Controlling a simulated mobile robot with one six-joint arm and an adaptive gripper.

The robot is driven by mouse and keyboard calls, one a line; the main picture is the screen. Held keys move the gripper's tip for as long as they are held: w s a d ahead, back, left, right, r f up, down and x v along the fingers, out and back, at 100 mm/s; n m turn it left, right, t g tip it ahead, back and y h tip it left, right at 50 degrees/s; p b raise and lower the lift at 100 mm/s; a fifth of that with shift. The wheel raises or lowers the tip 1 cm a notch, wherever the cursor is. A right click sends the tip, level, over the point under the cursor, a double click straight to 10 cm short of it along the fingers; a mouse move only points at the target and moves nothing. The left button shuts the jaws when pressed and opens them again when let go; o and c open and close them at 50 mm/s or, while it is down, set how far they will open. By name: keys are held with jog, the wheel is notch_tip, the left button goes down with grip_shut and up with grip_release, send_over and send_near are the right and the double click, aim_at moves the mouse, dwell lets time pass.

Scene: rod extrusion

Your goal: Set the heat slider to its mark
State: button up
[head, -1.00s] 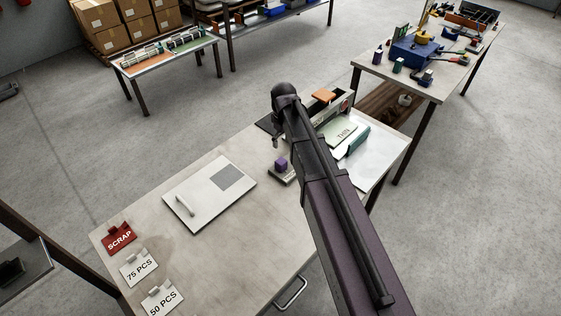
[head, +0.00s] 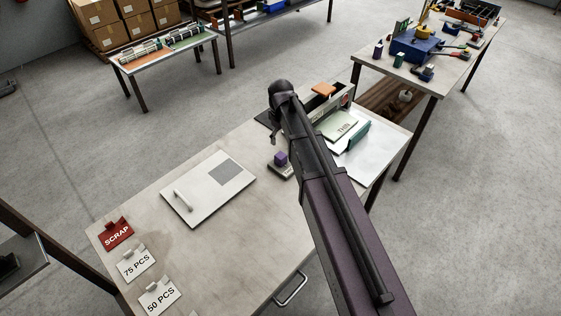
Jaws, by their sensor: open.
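My arm reaches over the workbench (head: 150,220) and hides part of its far right side. My gripper (head: 273,138) shows only as a small dark tip below the arm's end, above the bench and just beyond a purple block (head: 281,159) on a small grey base. A grey box-shaped machine (head: 345,99) with an orange top piece (head: 324,89) stands at the bench's far right, partly behind my arm. I cannot make out the heat slider or its mark. I see nothing held in the gripper.
A white board (head: 209,199) with a handle and grey patch lies on the bench. Red SCRAP (head: 117,234), 75 PCS (head: 136,264) and 50 PCS (head: 159,296) signs stand at the left edge. A green card (head: 340,127) and teal piece (head: 354,137) lie right of my arm.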

aim_at(281, 155)
jog(key=shift+f+b, duration=5.5)
jog(key=shift+f, duration=0.3)
grip_shut()
jog(key=shift+d, duration=0.1)
